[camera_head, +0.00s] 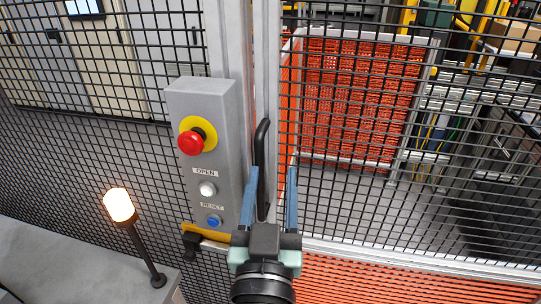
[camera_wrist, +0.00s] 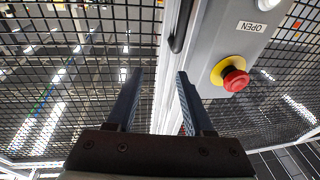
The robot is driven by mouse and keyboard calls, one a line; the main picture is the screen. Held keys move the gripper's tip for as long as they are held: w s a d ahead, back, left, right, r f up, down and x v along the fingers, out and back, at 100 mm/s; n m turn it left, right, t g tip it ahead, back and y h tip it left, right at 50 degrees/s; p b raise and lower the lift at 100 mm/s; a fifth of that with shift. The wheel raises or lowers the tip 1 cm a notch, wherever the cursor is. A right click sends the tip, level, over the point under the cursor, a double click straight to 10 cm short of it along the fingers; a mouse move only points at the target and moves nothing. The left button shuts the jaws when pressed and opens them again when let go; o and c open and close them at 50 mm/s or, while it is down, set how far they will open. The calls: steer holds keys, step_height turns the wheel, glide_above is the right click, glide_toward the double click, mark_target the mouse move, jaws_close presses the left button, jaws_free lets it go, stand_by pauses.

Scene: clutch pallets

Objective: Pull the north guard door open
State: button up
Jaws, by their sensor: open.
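The guard door (camera_head: 340,205) is a black mesh panel in a pale metal frame, right of the grey post in the head view. It looks shut against the post. Its black bar handle (camera_head: 261,160) stands upright beside the control box. The handle also shows in the wrist view (camera_wrist: 181,28), above and slightly right of the fingertips. My gripper (camera_head: 271,170) is open, its two blue-grey fingers pointing up near the lower part of the handle. In the wrist view my gripper (camera_wrist: 159,74) has nothing between its fingers. I cannot tell the exact depth between fingers and handle.
A grey control box (camera_head: 231,150) with a red emergency stop (camera_head: 191,142), a white OPEN button and a blue RESET button stands just left of the handle. A lit lamp (camera_head: 119,205) on a black stalk is at lower left. Orange mesh (camera_head: 360,90) lies behind the fence.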

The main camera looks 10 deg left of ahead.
steer(key=g+p, duration=0.1)
steer(key=g, duration=0.1)
glide_toward(260, 182)
steer(key=w+p, duration=0.1)
steer(key=w, duration=0.2)
steer(key=w+p, duration=0.1)
steer(key=w, duration=0.2)
steer(key=w+a+p, duration=0.1)
steer(key=w+p, duration=0.1)
steer(key=w, duration=0.1)
steer(key=shift+w+a+r, duration=0.1)
steer(key=shift+r, duration=0.1)
steer(key=shift+w+a+f, duration=0.1)
steer(key=shift+w, duration=0.65)
jaws_close()
stand_by(0.4)
